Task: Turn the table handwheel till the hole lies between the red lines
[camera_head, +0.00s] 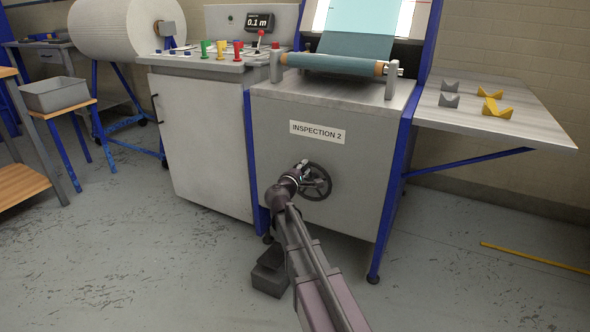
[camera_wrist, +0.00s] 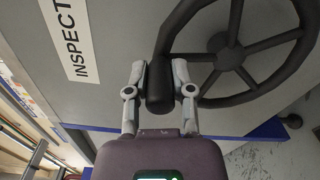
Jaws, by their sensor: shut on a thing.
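The dark handwheel (camera_head: 327,188) sits on the grey front panel below the INSPECTION 2 label; its hub and spokes show in the wrist view (camera_wrist: 230,58). My gripper (camera_head: 303,167) is at the wheel's upper left. In the wrist view my gripper (camera_wrist: 160,78) has one finger on each side of the wheel's dark handle (camera_wrist: 160,92) and is shut on it. Teal cloth (camera_head: 358,38) runs up from a roller over the lit inspection table, largely cut off by the top edge. I cannot make out a hole in it. A bit of red line (camera_head: 423,2) shows beside the lit panel.
A control desk (camera_head: 205,68) with coloured knobs and a 0.1 m display (camera_head: 260,22) stands left of the panel. A side table (camera_head: 530,115) with grey and yellow blocks is at right. A dark box (camera_head: 270,278) lies on the floor beside my arm.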

